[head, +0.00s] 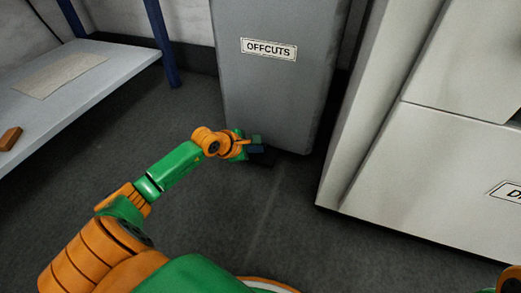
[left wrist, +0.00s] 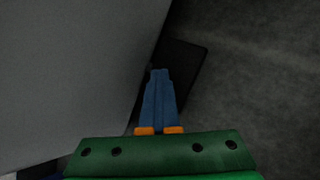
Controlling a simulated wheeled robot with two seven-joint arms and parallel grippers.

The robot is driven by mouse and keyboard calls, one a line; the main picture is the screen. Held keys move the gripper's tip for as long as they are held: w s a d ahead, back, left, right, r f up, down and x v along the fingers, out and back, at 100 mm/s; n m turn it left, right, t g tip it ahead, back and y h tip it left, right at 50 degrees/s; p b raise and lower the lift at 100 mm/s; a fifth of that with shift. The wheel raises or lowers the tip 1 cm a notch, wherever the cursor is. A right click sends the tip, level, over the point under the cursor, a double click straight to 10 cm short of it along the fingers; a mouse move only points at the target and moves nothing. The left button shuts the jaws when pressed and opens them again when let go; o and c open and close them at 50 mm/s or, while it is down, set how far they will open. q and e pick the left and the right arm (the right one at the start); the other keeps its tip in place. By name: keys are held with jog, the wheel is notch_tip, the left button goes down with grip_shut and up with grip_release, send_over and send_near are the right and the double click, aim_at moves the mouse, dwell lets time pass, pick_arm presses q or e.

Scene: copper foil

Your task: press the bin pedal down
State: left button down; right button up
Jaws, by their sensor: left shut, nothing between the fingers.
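The grey bin (head: 275,95) with an OFFCUTS label stands on the floor, upper middle of the head view; its top is cut off. Its black pedal (left wrist: 187,62) is a flat dark plate at the bin's foot in the left wrist view. In the head view the pedal (head: 262,160) is mostly hidden by my gripper. My left gripper (head: 257,146) is shut and empty, low at the bin's front. In the left wrist view its blue fingers (left wrist: 160,73) overlap the pedal; I cannot tell whether they touch it. My right gripper is out of view.
A pale cabinet (head: 440,150) with drawers stands close on the right. A grey bench (head: 95,85) with a blue leg (head: 161,45) is on the left, bearing a sheet and a small brown block (head: 10,138). The dark floor (head: 270,220) before the bin is clear.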

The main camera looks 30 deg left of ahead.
aim_at(257, 155)
pick_arm(q)
jog(key=shift+s+f, duration=0.1)
jog(key=shift+f, duration=0.65)
jog(key=shift+r, duration=0.2)
jog(key=shift+r+p, duration=1.9)
jog(key=shift+r, duration=0.1)
notch_tip(257, 155, up, 5)
jog(key=p, duration=0.4)
jog(key=shift+p, duration=0.35)
